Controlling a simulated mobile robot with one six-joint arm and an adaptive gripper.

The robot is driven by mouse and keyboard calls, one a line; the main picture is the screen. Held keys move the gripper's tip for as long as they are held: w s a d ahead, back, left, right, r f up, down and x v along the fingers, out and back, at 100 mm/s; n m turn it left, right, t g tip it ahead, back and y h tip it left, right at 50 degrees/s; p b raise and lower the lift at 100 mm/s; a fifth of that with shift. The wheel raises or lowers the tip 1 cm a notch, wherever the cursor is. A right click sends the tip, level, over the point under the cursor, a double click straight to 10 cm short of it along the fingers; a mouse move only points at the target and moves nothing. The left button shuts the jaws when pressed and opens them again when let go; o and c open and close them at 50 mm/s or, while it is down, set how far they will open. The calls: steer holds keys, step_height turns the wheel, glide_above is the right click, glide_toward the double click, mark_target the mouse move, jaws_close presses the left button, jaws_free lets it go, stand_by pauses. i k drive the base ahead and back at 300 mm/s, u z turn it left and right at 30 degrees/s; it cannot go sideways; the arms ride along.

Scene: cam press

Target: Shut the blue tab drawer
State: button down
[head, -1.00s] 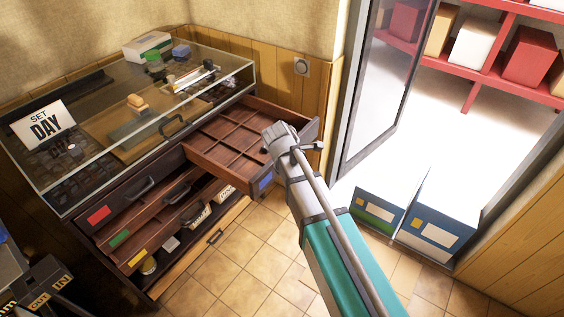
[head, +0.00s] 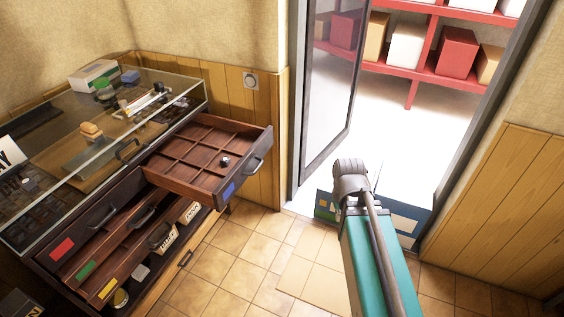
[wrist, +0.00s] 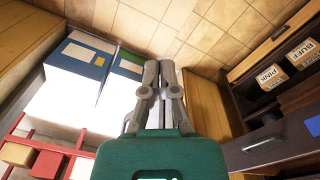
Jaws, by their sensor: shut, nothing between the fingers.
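The blue tab drawer (head: 188,180) is pulled well out of the right end of the cabinet. In the head view my arm hides the fingertips.
Drawers with red, green and yellow tabs (head: 62,249) sit left of it under a glass-topped case (head: 100,120). Behind is a glass door (head: 330,90), standing open. Boxes (head: 405,215) stand on the floor beyond my arm. Tiled floor (head: 240,265) before the drawer is clear.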

mark_target(188, 164)
steer(key=k, duration=1.35)
steer(key=z, duration=0.6)
steer(key=i, duration=1.9)
steer(key=u, duration=0.6)
